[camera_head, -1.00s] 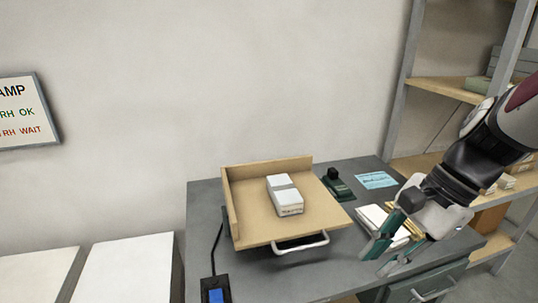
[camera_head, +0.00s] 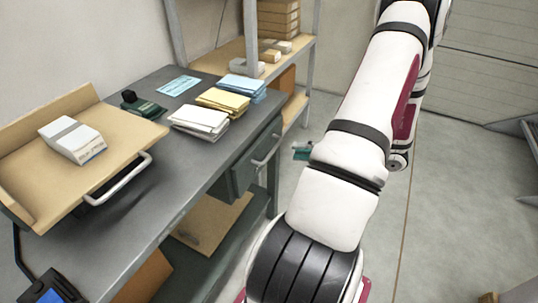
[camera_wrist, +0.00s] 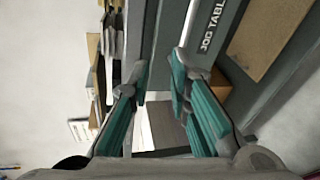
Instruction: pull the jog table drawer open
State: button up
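The jog table drawer (camera_head: 243,172) is a grey-green front under the right end of the grey desk, with a pale bar handle (camera_head: 266,150). It looks shut. In the wrist view the drawer front (camera_wrist: 228,22) shows the lettering "JOG TABL", partly cut off. My gripper (camera_wrist: 158,72) has two teal-padded fingers spread apart, with nothing held between them. The right finger's tip is close to a grey bar-like part beside the drawer front; I cannot tell whether they touch. In the head view a teal fingertip shows right of the drawer, apart from the handle; my arm hides the rest.
On the grey desk (camera_head: 165,205) stand a wooden tray (camera_head: 95,118) with a wire handle and a white box (camera_head: 72,138), plus paper stacks (camera_head: 200,118). A shelf rack (camera_head: 308,70) stands behind. Open floor (camera_head: 450,170) lies right of my arm.

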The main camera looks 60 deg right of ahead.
aim_at(273, 149)
notch_tip(273, 149, down, 3)
jog(key=s+d+m+h, duration=0.2)
jog(key=s+m, duration=0.1)
jog(key=shift+t, duration=0.4)
jog(key=b+x, duration=0.2)
jog(key=x, duration=1.2)
jog(key=shift+f+b, duration=0.1)
jog(key=shift+b, duration=0.25)
jog(key=shift+c, duration=0.3)
grip_shut()
